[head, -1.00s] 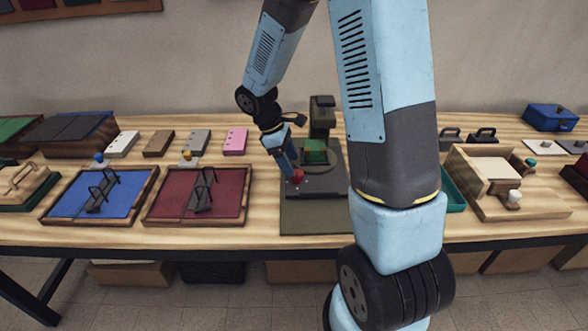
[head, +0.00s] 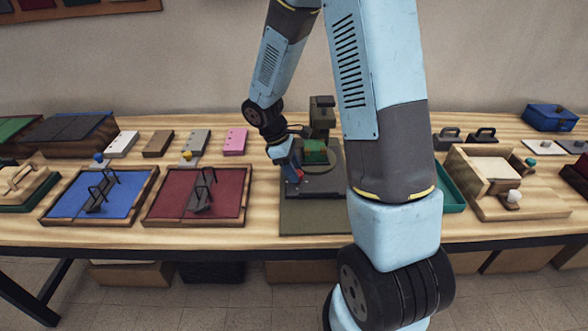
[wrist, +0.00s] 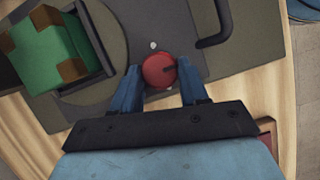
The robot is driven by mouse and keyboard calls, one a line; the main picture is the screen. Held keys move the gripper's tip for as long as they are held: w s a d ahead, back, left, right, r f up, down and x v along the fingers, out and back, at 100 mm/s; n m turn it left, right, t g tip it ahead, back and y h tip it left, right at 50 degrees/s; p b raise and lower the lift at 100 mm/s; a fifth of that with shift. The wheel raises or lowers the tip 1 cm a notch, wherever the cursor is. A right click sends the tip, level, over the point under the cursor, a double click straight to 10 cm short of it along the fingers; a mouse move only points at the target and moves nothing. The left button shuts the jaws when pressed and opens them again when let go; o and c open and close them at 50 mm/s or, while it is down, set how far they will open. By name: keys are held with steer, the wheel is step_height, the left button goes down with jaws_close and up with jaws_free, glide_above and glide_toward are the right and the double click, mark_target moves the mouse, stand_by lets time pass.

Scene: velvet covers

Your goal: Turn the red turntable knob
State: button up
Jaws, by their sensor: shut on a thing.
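The red knob (wrist: 159,70) is round, with a dark mark on its top, on the dark plate of the turntable unit. In the head view only a sliver of the knob (head: 299,175) shows beside my gripper (head: 292,172). In the wrist view the blue fingers of my gripper (wrist: 160,80) stand on either side of the knob and are shut on it. The round turntable (wrist: 90,113) lies to the left of the knob. It bears a green block with brown corners (wrist: 48,48) in a dark holder; this block also shows in the head view (head: 315,152).
A dark post (head: 322,115) stands behind the block. A dark bar handle (wrist: 222,25) lies right of the knob in the wrist view. A red tray (head: 228,175) is left of the unit, and a green tray (head: 452,195) is to its right.

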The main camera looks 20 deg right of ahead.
steer(key=c, duration=0.5)
steer(key=shift+o, duration=0.2)
steer(key=shift+m, duration=0.3)
steer(key=m, duration=0.1)
steer(key=m+g+y, duration=0.1)
steer(key=m, duration=0.1)
steer(key=shift+w+d+m, duration=0.15)
steer(key=shift+w+m, duration=0.05)
steer(key=shift+m, duration=0.1)
steer(key=m+y, duration=0.1)
steer(key=m, duration=0.2)
steer(key=shift+d+m+g, duration=0.1)
steer(key=shift+m+g, duration=0.2)
steer(key=shift+g, duration=0.1)
steer(key=m, duration=0.1)
steer(key=m+y, duration=0.1)
steer(key=m, duration=0.1)
steer(key=m+y, duration=0.1)
steer(key=m, duration=0.1)
steer(key=shift+d+g, duration=0.25)
steer(key=shift+g, duration=0.05)
steer(key=shift+d+m+y, duration=0.15)
steer(key=shift+m+y, duration=0.85)
steer(key=shift+m, duration=1.4)
